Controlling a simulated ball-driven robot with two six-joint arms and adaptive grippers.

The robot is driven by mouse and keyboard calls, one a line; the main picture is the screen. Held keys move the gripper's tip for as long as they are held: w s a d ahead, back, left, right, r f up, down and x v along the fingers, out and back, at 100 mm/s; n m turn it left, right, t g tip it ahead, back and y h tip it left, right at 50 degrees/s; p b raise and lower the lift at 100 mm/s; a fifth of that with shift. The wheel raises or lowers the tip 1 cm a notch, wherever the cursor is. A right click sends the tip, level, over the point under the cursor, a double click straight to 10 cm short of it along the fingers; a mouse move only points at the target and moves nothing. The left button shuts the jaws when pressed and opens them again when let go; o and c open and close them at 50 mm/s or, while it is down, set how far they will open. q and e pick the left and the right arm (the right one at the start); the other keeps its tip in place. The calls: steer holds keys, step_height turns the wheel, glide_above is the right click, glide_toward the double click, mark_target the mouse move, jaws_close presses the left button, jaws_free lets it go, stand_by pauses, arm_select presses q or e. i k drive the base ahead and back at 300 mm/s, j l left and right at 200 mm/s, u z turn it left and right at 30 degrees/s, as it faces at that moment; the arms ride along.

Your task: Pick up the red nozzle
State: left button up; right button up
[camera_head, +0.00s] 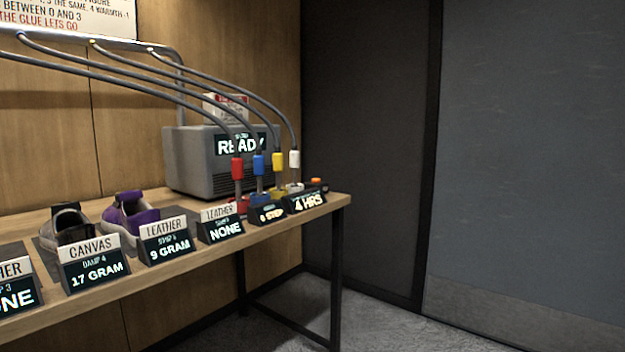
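The red nozzle (238,169) stands upright near the right end of the wooden table, at the end of a dark hose that curves down from a rail at the upper left. Its lower end is at a red base (242,205), partly hidden behind a sign reading NONE. A blue nozzle (258,165), a yellow nozzle (278,161) and a white nozzle (294,159) stand in a row to its right, each on its own hose. Neither of my grippers is in view.
A grey machine reading READY (205,160) stands behind the nozzles. Small signs (167,240) line the table's front edge. A purple sneaker (130,214) and a grey sneaker (66,226) sit to the left. The floor right of the table (400,335) is clear.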

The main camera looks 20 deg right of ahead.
mark_target(237, 163)
steer(key=z, duration=0.15)
steer(key=i+l+u, duration=0.1)
steer(key=i+u, duration=0.15)
steer(key=i, duration=0.15)
steer(key=i+l+u, duration=0.3)
steer(key=i+j, duration=0.1)
